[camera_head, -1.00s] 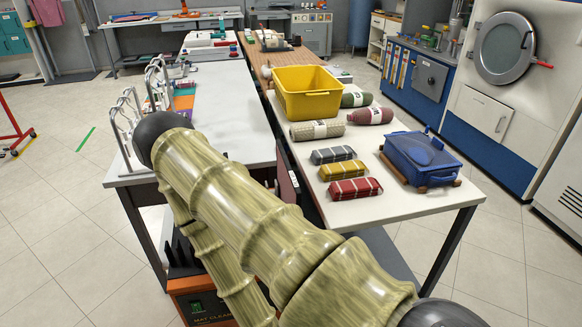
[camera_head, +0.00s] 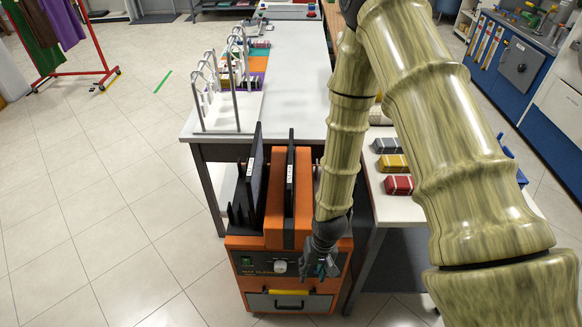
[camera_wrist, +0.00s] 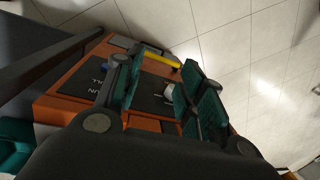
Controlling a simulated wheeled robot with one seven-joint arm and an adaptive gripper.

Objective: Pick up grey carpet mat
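My gripper (camera_head: 320,268) hangs in front of the orange mat cleaner (camera_head: 265,245), near its front panel. In the wrist view its teal-padded fingers (camera_wrist: 165,92) are apart and nothing is between them; the orange machine lies behind. Two dark upright slabs, a left one (camera_head: 252,178) and a right one (camera_head: 290,185), stand on the mat cleaner; they may be mats. A folded grey striped bundle (camera_head: 386,146) lies on the right table. I cannot tell which of these is the grey carpet mat.
Yellow (camera_head: 391,164) and red (camera_head: 397,185) striped bundles lie beside the grey one. A white table (camera_head: 290,75) with metal racks (camera_head: 232,85) stands behind the machine. A red garment rail (camera_head: 98,60) stands at far left. The tiled floor left of the machine is clear.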

